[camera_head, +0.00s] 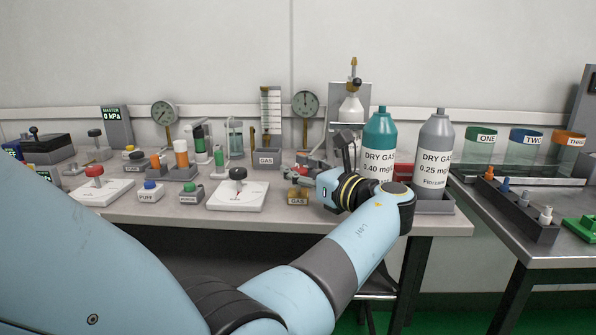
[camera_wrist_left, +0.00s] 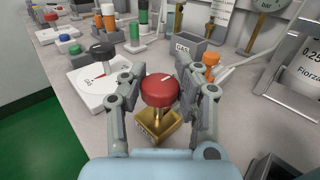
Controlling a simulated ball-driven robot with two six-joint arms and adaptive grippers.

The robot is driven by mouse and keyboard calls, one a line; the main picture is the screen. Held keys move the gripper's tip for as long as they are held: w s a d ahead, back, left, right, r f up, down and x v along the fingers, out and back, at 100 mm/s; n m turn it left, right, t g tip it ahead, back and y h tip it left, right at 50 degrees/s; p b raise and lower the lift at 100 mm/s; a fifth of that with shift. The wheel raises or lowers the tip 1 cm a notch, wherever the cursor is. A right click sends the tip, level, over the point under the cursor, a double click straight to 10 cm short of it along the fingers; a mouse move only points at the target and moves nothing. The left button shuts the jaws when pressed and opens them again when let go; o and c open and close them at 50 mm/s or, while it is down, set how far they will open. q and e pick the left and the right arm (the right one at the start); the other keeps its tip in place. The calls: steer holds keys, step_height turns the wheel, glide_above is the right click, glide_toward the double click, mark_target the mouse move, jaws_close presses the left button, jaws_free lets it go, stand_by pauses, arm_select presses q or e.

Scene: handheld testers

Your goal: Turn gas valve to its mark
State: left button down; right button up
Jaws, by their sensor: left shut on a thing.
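The gas valve has a red round knob (camera_wrist_left: 160,90) with a white line on its top. It stands on a brass base (camera_wrist_left: 158,128), whose lettered front shows as GAS in the head view (camera_head: 298,197). My left gripper (camera_wrist_left: 168,88) is shut on the red knob, one finger on each side. In the head view my left gripper (camera_head: 309,175) is partly hidden behind my wrist, and the knob is mostly covered. I cannot make out the valve's target mark. My right gripper is not in view.
A white dial plate with a black knob (camera_head: 237,175) stands left of the valve. A grey GAS holder (camera_head: 266,159) stands behind. Teal (camera_head: 380,140) and grey (camera_head: 434,150) dry gas bottles stand close on the right. Two round gauges (camera_head: 305,103) (camera_head: 164,113) stand at the back.

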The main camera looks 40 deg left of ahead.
mark_target(299, 169)
arm_select(q)
steer(key=shift+d+f, duration=0.1)
steer(key=shift+f, duration=0.1)
steer(key=c, duration=0.9)
jaws_free()
steer(key=shift+r, duration=0.1)
steer(key=shift+r, duration=0.15)
step_height(299, 169, up, 10)
steer(key=shift+f, duration=0.15)
